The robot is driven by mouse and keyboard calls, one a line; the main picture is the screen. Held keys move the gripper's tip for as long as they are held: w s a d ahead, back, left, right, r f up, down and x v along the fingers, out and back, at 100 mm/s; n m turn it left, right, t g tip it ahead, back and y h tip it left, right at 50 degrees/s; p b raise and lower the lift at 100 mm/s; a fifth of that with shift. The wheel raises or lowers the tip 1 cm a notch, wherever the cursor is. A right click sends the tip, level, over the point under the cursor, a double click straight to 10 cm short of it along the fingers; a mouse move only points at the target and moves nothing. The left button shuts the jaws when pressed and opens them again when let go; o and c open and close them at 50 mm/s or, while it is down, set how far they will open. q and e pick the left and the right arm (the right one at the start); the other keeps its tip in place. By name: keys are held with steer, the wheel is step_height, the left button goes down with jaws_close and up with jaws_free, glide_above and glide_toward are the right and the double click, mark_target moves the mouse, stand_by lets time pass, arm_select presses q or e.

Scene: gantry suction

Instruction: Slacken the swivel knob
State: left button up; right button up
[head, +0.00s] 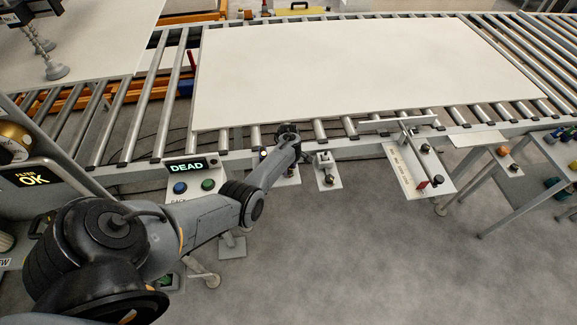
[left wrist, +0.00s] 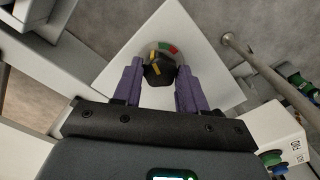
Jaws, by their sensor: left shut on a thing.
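The swivel knob (left wrist: 159,72) is dark with a yellow mark and sits on a pale plate (left wrist: 172,22) in the left wrist view. A small green and red scale shows on the plate just beyond the knob. My left gripper (left wrist: 158,66) has its two purple fingers on either side of the knob and is shut on it. In the head view my left arm reaches to the front rail of the conveyor, and its own wrist hides the fingers and the knob. My right gripper is not in view.
A large pale board (head: 340,70) lies on the roller conveyor behind the rail. A panel reading DEAD (head: 187,166) with blue and green buttons stands left of my forearm. A bracket (head: 326,172) and a larger plate (head: 410,170) project from the rail to the right.

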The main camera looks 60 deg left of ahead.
arm_select(q)
steer(key=shift+n, duration=0.3)
steer(key=o, duration=1.1)
steer(key=shift+c, duration=0.2)
steer(key=shift+r, duration=0.1)
step_height(320, 180, up, 11)
steer(key=p, duration=0.3)
steer(key=shift+f, duration=0.2)
